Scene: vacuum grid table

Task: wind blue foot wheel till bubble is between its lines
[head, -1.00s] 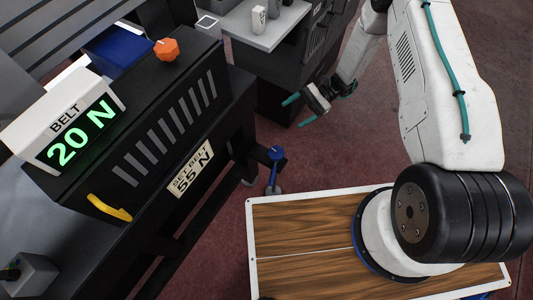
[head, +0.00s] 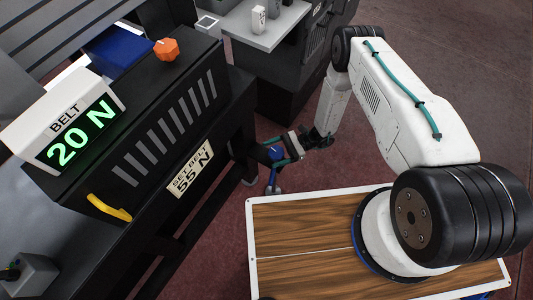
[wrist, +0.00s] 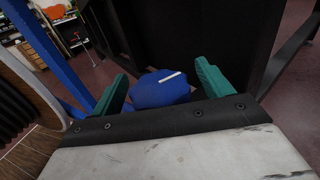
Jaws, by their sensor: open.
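The blue foot wheel (head: 275,153) sits low beside the black machine, on a thin stem above a small foot on the floor. It also shows in the wrist view (wrist: 160,90), with a white mark on its top. My gripper (head: 279,149) is open, with its teal fingers on either side of the wheel. In the wrist view the fingers (wrist: 160,88) stand left and right of the wheel; I cannot tell if they touch it. No bubble level shows clearly in any view.
The black machine (head: 150,150) carries a "BELT 20 N" display (head: 68,128), a "SET BELT 55 N" label (head: 190,169), an orange knob (head: 166,49) and a yellow lever (head: 110,207). A grey table (head: 262,28) stands behind. Open maroon floor (head: 450,110) lies to the right.

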